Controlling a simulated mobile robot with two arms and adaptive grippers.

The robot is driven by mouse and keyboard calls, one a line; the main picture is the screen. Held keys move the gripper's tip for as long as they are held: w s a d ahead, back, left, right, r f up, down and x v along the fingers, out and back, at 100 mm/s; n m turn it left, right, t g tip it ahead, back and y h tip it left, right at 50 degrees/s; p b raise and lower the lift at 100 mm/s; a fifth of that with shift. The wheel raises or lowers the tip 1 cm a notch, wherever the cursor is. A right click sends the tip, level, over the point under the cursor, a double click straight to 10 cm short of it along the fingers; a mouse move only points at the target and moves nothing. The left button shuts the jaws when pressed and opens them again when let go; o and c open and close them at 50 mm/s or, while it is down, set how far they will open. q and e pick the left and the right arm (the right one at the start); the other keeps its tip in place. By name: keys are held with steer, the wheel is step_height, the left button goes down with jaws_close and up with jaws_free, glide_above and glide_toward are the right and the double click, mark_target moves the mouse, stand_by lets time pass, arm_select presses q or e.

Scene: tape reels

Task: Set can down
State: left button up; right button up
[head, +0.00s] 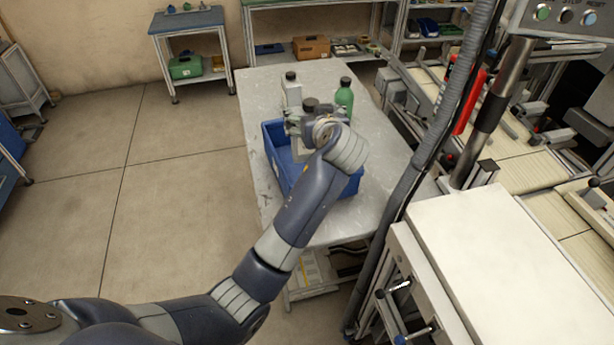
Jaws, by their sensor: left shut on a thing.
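My left gripper (299,124) is over the blue crate (272,155) on the grey table (258,95). It is shut on what looks like a pale can with a dark top (310,103). My wrist and fingers hide most of this can, and I cannot tell whether its bottom touches the crate. A white bottle with a dark cap (292,93) and a green bottle (344,98) stand behind the gripper, near the crate's far side. My right gripper is not in view.
My left forearm covers part of the crate. The table is bare at its far end and along its right side. A machine with a white top (480,245) and a thick dark hose (425,150) stand to the right. Open floor (170,180) lies left.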

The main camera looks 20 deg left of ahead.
arm_select(q)
steer(key=shift+n+y, duration=0.4)
steer(key=w+f, duration=0.1)
steer(key=f, duration=0.1)
steer(key=w+d+f, duration=0.1)
steer(key=shift+w+f, duration=0.15)
steer(key=shift+f, duration=0.25)
step_height(320, 180, down, 4)
steer(key=shift+f, duration=0.1)
steer(key=shift+f+p, duration=0.6)
steer(key=shift+f, duration=1.65)
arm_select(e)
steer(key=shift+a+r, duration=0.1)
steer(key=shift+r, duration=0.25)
